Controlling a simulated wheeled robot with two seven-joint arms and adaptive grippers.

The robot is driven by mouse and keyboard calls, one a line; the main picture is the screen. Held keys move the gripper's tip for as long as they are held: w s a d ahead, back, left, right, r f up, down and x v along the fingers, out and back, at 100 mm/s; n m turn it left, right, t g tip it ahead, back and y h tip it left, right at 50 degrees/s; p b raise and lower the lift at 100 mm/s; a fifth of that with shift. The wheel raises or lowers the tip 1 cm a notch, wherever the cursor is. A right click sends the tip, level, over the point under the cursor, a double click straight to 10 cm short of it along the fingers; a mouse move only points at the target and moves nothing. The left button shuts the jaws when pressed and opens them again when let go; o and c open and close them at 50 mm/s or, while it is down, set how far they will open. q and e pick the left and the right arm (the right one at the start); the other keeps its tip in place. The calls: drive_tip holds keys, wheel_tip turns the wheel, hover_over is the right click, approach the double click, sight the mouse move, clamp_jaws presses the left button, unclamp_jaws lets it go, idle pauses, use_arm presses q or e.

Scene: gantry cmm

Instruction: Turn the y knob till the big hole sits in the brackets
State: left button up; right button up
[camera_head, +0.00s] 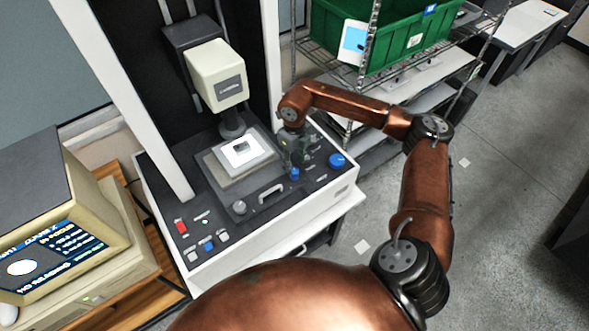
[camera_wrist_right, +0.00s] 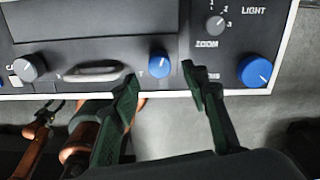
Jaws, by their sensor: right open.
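The small blue y knob (camera_head: 295,173) is on the front panel of the measuring machine. In the right wrist view the y knob (camera_wrist_right: 159,66) shows a pale pointer mark. My right gripper (camera_head: 296,158) hangs over the panel at this knob. In the right wrist view the open fingers (camera_wrist_right: 160,80) lie to either side of the knob, with gaps showing; no contact is visible. The monitor screen (camera_head: 55,250) at the left shows a white round hole (camera_head: 21,268) near its left edge. The brackets cannot be made out.
A grey knob (camera_wrist_right: 28,67) and a metal handle (camera_wrist_right: 93,72) lie left of the y knob. A zoom knob (camera_wrist_right: 215,25) and a larger blue knob (camera_wrist_right: 254,71) lie right. The machine's stage (camera_head: 215,170) carries a pale plate. A rack with a green bin (camera_head: 400,45) stands behind.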

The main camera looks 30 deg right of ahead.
sight(294, 171)
wheel_tip(294, 171, up, 6)
drive_tip(key=shift+f, duration=0.15)
idle(0.6)
